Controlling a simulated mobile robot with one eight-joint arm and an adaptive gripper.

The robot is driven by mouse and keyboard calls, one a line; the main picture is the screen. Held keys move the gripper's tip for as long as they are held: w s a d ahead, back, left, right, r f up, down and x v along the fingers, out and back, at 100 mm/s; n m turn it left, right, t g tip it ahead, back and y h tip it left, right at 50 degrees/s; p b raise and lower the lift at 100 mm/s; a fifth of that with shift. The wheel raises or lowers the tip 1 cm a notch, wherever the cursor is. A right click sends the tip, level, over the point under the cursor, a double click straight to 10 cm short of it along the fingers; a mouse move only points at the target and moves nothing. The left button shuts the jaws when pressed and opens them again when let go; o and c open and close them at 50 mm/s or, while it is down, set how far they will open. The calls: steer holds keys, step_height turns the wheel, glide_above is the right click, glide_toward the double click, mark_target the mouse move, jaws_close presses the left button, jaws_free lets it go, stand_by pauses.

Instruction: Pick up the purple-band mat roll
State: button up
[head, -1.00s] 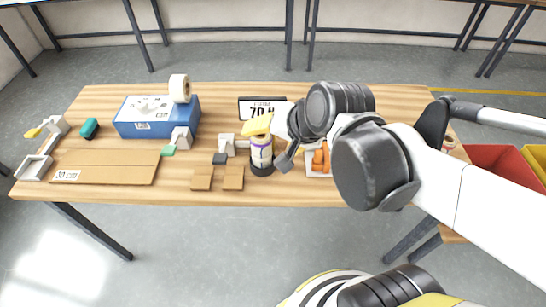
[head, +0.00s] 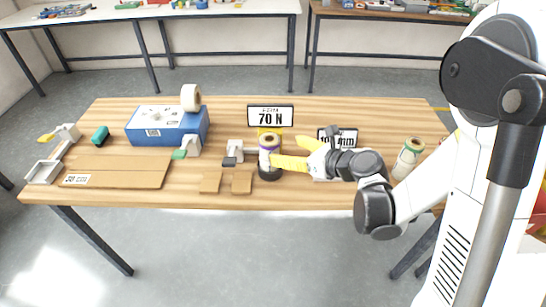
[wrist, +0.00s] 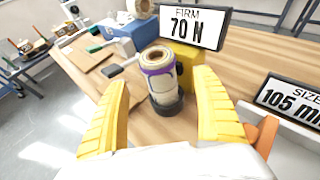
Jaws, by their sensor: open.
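The purple-band mat roll (head: 267,150) stands upright in a dark round base on the wooden table, just in front of the yellow block under the "70 N" sign. In the wrist view the purple-band mat roll (wrist: 159,76) shows its cream body, purple band near the top and hollow end. My gripper (head: 292,154) reaches in from the right, at about the roll's height. In the wrist view my gripper (wrist: 165,90) has its two yellow fingers spread apart, with the roll showing between and beyond them. Whether a finger touches the roll cannot be told.
The "70 N" display (head: 270,117) stands behind the roll, and the "105 mm" display (wrist: 291,99) is to the right. Another roll (head: 407,158) stands farther right. A blue box (head: 168,127), brown boards (head: 118,171) and small pads (head: 242,182) lie to the left.

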mark_target(276, 150)
steer(key=x, duration=0.3)
steer(key=shift+w+a+f+b, duration=0.2)
steer(key=shift+f+b, duration=0.05)
steer(key=shift+b, duration=0.15)
steer(key=b+x, duration=0.1)
steer(key=x, duration=0.1)
steer(key=b+x, duration=0.1)
steer(key=x, duration=0.1)
steer(key=shift+s+a+f, duration=0.1)
steer(key=shift+a+f, duration=0.05)
steer(key=shift+f, duration=0.35)
steer(key=shift+w+a, duration=0.1)
steer(key=shift+w, duration=0.1)
steer(key=shift+r, duration=0.1)
steer(key=c, duration=1.4)
